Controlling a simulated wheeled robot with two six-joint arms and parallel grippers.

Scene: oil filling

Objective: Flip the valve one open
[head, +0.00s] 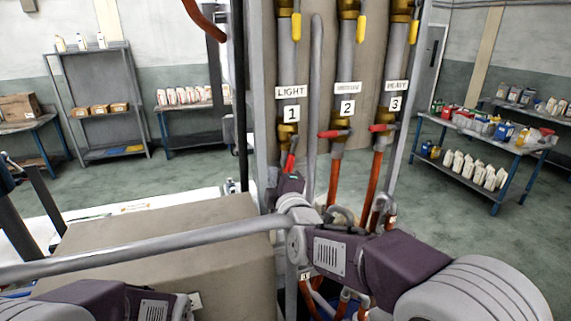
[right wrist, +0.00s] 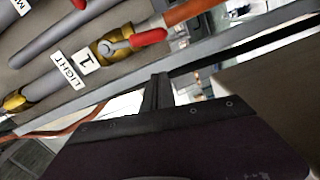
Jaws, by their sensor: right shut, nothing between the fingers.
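Valve one (head: 287,133) is the brass valve under the "LIGHT" and "1" labels, on the left pipe. Its red handle (head: 291,160) points down, roughly along the pipe. In the right wrist view the red handle (right wrist: 149,37) lies roughly in line with the pipe, towards the orange hose. My right gripper (head: 288,182) is just below the handle in the head view. Its shut, empty fingers (right wrist: 158,92) show apart from the handle in the right wrist view. My left gripper is not in view; only part of the left arm shows at bottom left.
Yellow handles (head: 296,27) sit higher up. Orange hoses (head: 335,182) hang below. A large beige box (head: 170,250) stands at front left.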

